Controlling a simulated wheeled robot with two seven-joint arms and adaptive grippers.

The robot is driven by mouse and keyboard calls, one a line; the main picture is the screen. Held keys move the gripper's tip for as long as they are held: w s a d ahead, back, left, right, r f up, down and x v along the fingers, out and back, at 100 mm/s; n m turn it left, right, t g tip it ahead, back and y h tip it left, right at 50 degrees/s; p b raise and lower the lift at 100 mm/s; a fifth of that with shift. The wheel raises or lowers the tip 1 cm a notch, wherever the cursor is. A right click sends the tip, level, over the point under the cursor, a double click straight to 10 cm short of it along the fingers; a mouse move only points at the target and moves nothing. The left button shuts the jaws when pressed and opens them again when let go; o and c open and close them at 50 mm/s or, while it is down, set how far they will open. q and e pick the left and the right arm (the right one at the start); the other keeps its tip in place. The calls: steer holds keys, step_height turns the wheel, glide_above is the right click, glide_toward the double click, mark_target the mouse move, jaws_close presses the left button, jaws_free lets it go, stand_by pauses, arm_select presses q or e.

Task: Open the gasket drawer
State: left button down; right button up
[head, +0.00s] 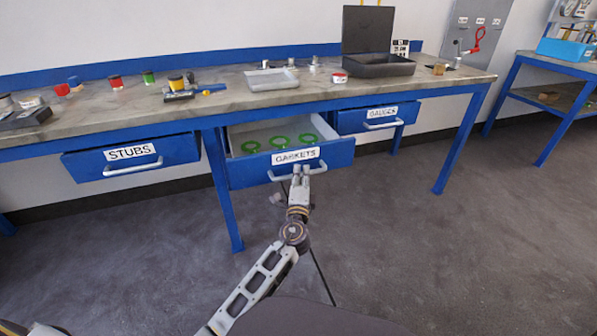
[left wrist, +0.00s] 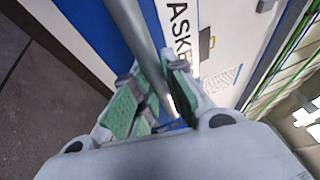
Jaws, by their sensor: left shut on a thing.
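The gasket drawer (head: 240,173), blue with a GASKETS label, is pulled out under the bench. Three green rings (head: 280,141) lie inside it. My left gripper (head: 301,173) is at the middle of the drawer's handle (head: 320,168), shut on it. In the left wrist view the grey handle bar (left wrist: 133,28) runs between the green-padded fingers (left wrist: 155,92), beside the drawer's label (left wrist: 180,35). The fingers hide part of the handle. My right gripper is not in view.
The STUBS drawer (head: 185,152) is to the left and the GAUGES drawer (head: 350,121) to the right. The workbench top (head: 220,103) holds cans, a tray (head: 271,79) and a black case (head: 378,66). A blue bench leg (head: 225,205) stands left of my arm. The floor in front is clear.

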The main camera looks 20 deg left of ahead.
arm_select(q)
steer(key=shift+s+d, duration=0.45)
steer(key=shift+s, duration=0.25)
steer(key=shift+s+d, duration=0.45)
steer(key=shift+s, duration=0.25)
steer(key=c, duration=1.5)
jaws_free()
steer(key=shift+o, duration=0.2)
steer(key=shift+r, duration=0.15)
